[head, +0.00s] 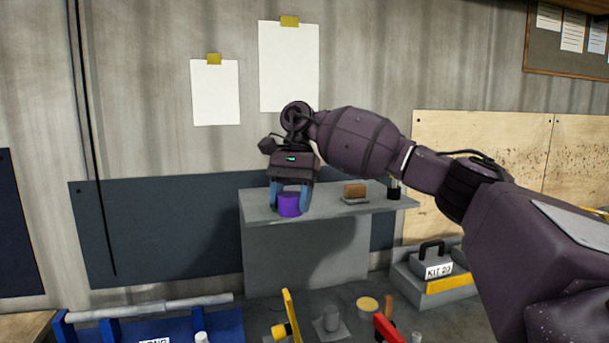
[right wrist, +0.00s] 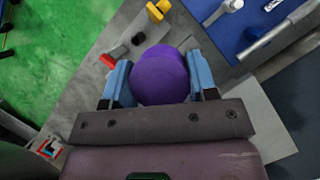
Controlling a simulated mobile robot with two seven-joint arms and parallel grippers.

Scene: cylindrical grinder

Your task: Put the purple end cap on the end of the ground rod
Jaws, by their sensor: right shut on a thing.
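My right gripper (head: 290,206) has its blue fingers on both sides of the purple end cap (head: 289,204) and is shut on it. It holds the cap in the air, in front of the grey shelf in the head view. In the right wrist view the cap (right wrist: 160,75) fills the space between the fingertips, its round face towards the camera. A grey rod (head: 165,306), apparently the ground rod, lies level across a blue stand (head: 215,326) at the lower left, well apart from the cap. The rod (right wrist: 277,42) also shows at the upper right of the right wrist view. My left gripper is out of view.
The grey shelf (head: 259,262) carries a brown block (head: 355,190) and a dark cup (head: 393,191). Below stand a yellow-handled tool (head: 290,318), a grey cylinder (head: 331,318), a red piece (head: 387,328) and a kit box (head: 432,262). The air left of the gripper is clear.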

